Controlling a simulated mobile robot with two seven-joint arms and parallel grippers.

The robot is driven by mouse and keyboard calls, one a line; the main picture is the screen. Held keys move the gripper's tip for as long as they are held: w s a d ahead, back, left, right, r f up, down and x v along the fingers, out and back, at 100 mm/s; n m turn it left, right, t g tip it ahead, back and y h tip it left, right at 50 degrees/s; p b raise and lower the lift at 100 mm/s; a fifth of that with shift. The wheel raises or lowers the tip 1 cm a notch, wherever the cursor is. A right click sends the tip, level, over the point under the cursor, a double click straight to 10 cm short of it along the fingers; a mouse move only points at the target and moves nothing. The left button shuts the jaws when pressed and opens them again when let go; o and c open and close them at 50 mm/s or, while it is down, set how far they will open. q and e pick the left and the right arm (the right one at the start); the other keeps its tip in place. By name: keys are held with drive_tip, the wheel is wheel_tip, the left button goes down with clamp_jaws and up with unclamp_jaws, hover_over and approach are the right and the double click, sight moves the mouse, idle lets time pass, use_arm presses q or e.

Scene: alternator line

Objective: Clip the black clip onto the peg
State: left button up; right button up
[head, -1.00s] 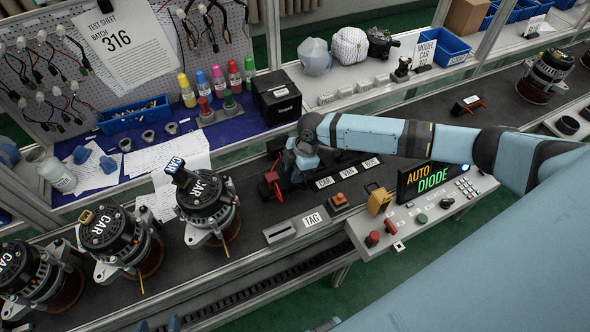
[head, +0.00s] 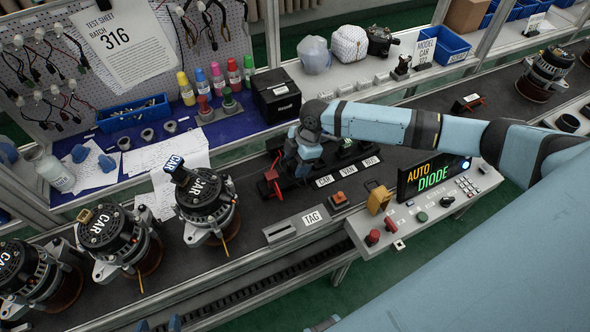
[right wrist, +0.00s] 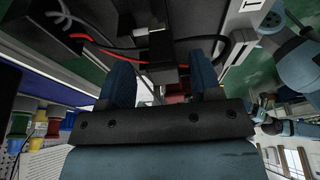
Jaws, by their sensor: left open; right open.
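My right gripper (head: 297,168) hangs over the black connector station (head: 330,168) on the conveyor. Its open blue fingers (right wrist: 160,88) show in the right wrist view, one on each side of a dark upright piece (right wrist: 163,70). That piece may be the black clip, but I cannot tell, and the fingers do not visibly close on it. A red lead with a red clip (head: 272,183) stands at the station's left end. I cannot single out the peg; my wrist hides part of the station. My left gripper (head: 159,325) shows only its two blue fingertips, apart, at the bottom edge.
Several alternators marked CAR (head: 205,195) stand on the left of the belt. A TAG slot box (head: 297,223) and a control panel (head: 425,212) reading AUTO DIODE sit in front. A black box (head: 277,96) stands behind.

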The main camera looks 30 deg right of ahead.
drive_tip(key=v, duration=1)
drive_tip(key=shift+s+r+b, duration=0.25)
drive_tip(key=shift+s+b, duration=0.05)
drive_tip(key=shift+b, duration=0.15)
drive_tip(key=shift+d, duration=0.1)
